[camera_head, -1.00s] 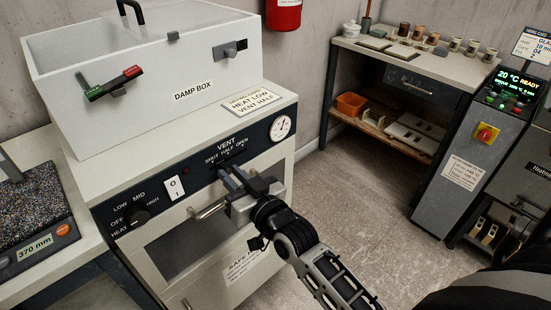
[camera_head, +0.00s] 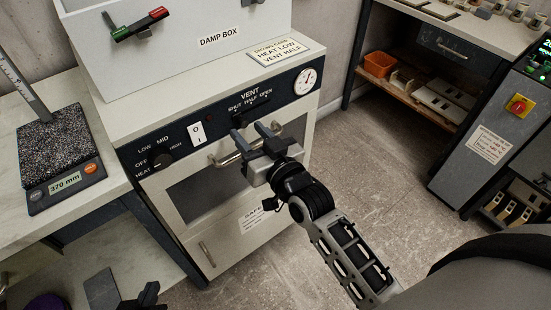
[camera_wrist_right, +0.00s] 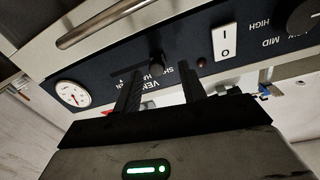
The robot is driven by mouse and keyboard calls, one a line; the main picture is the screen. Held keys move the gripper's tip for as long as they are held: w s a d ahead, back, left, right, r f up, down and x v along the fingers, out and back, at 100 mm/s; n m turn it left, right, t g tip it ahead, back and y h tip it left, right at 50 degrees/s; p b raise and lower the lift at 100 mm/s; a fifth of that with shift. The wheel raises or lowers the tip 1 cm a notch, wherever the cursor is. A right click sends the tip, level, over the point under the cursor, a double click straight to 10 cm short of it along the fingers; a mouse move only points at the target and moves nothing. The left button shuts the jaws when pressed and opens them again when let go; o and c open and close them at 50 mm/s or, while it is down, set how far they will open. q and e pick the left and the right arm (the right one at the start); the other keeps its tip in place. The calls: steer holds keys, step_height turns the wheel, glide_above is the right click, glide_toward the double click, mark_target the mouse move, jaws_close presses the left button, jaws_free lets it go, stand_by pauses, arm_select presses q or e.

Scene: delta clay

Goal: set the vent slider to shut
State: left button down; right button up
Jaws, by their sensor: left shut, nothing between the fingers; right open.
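The vent slider (camera_head: 238,121) is a small dark knob on the dark control panel, below the SHUT, HALF and OPEN labels. It stands at the left end of its scale, under SHUT. In the right wrist view, turned upside down, the knob (camera_wrist_right: 156,62) shows between my two fingers, beyond their tips. My right gripper (camera_head: 268,129) is open and empty, in front of the panel and apart from the knob. In the wrist view its fingers (camera_wrist_right: 160,92) hide part of the labels. My left gripper (camera_head: 146,296) is shut and empty at the bottom left.
The oven handle (camera_head: 240,148) is a bar just below the panel, close to my right gripper. A heat knob (camera_head: 162,160), a white switch (camera_head: 197,133) and a dial (camera_head: 305,81) share the panel. A card (camera_head: 279,53) above reads HEAT LOW, VENT HALF.

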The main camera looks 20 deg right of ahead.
steer(key=s+d, duration=0.2)
steer(key=s, duration=1.2)
steer(key=shift+d+b, duration=0.3)
steer(key=shift+b, duration=0.1)
steer(key=s+a+f+n+g, duration=0.1)
steer(key=f+g, duration=0.2)
steer(key=f, duration=0.4)
steer(key=s+a+f+n+g, duration=0.1)
steer(key=s+f+g, duration=0.1)
steer(key=f+g, duration=0.2)
step_height(320, 180, down, 3)
steer(key=shift+s+a, duration=0.25)
